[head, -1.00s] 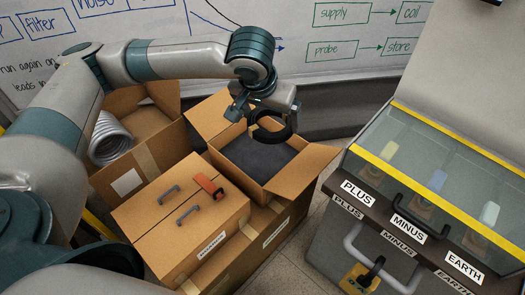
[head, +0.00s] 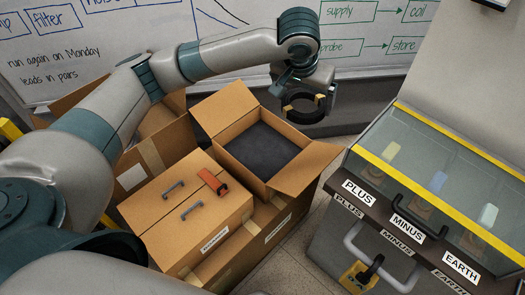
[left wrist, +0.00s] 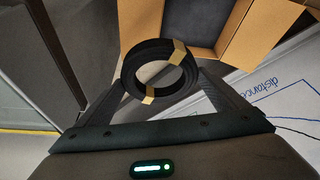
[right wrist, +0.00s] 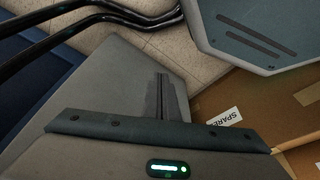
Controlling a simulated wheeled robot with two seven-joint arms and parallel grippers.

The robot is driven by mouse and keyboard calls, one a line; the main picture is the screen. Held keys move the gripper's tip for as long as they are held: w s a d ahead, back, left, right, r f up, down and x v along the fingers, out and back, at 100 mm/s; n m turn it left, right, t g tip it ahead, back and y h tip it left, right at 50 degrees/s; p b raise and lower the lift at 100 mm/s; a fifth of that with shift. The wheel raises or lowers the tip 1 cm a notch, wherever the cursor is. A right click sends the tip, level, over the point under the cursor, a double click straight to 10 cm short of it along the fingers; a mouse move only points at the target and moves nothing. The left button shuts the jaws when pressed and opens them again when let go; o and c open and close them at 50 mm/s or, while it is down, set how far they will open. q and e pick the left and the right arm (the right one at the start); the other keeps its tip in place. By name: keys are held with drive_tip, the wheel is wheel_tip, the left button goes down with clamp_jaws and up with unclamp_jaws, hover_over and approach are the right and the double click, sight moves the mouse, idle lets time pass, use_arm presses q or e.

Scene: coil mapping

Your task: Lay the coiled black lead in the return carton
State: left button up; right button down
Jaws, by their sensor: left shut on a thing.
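The coiled black lead (head: 304,105) is a ring with tan ties. My left gripper (head: 318,92) is shut on it and holds it in the air, beyond the back right of an open carton. In the left wrist view the coil (left wrist: 160,70) sits between the two fingertips, with its ties in sight. The open carton (head: 232,124) has raised flaps and a dark, bare floor; I read no return label on it. Its dark floor also shows at the top of the left wrist view. My right gripper (right wrist: 161,96) is seen only in the right wrist view, fingers together and empty.
A closed carton (head: 160,215) with two grey handles and an orange item (head: 212,183) stands in front. Another open carton (head: 150,160) is at the left, partly behind my arm. A clear-lidded case (head: 440,180) labelled PLUS, MINUS, EARTH stands at the right. A whiteboard is behind.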

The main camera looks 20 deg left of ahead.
use_arm(q)
drive_tip(key=w+f+n+p, duration=0.1)
drive_tip(key=w+f+p, duration=0.3)
drive_tip(key=w, duration=0.5)
drive_tip(key=s+a+f+n+p, duration=0.1)
drive_tip(key=s+a+f, duration=0.2)
drive_tip(key=f, duration=0.6)
drive_tip(key=s+a+f+n+y, duration=0.1)
drive_tip(key=s+a+f, duration=0.2)
drive_tip(key=f, duration=0.7)
drive_tip(key=shift+a+f+p, duration=0.15)
drive_tip(key=shift+a+p, duration=0.25)
drive_tip(key=shift+a, duration=0.65)
use_arm(e)
wheel_tip(320, 180, down, 11)
drive_tip(key=s+t, duration=0.1)
drive_tip(key=shift+s+a+f, duration=0.15)
drive_tip(key=shift+s+f, duration=0.05)
drive_tip(key=shift+s, duration=0.05)
